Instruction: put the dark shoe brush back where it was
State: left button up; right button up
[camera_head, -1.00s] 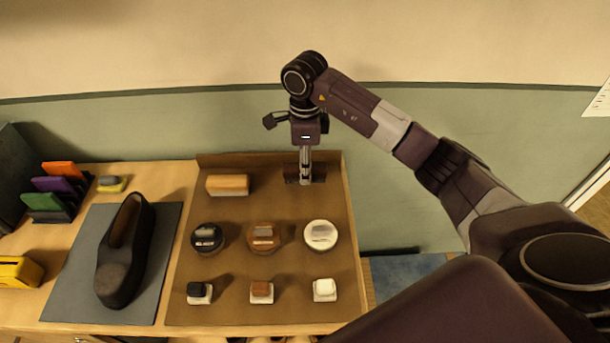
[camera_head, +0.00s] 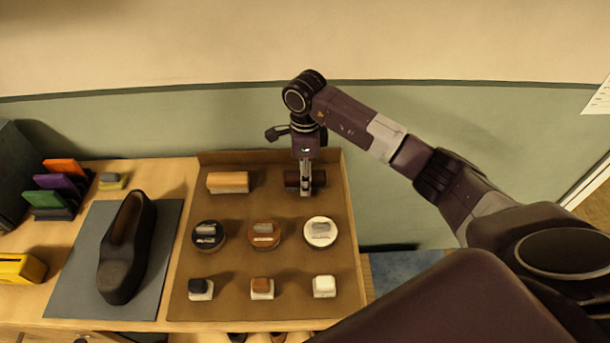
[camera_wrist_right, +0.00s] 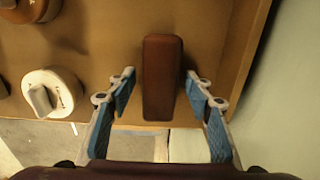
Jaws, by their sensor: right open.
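The dark shoe brush (camera_head: 320,179) is a dark red-brown block at the back right of the brown tray (camera_head: 280,206), to the right of a tan-topped brush (camera_head: 228,182). My right gripper (camera_head: 305,191) is over it and hides its middle in the head view. In the right wrist view the brush (camera_wrist_right: 163,80) shows between the two blue-padded fingers of the gripper (camera_wrist_right: 160,77). The fingers are open, with a gap on each side of the brush. My left gripper is not in view.
Three round tins, such as the white one (camera_head: 321,232), sit in the tray's middle row. Small applicators (camera_head: 262,288) stand in the front row. A dark shoe (camera_head: 127,247) lies on a grey mat (camera_head: 75,290) at left. The wall is close behind the tray.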

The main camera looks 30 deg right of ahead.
jog(key=shift+r, duration=0.2)
jog(key=shift+w+r, duration=0.1)
jog(key=shift+r, duration=0.25)
notch_tip(320, 180, up, 11)
jog(key=b, duration=0.3)
jog(key=shift+r, duration=0.15)
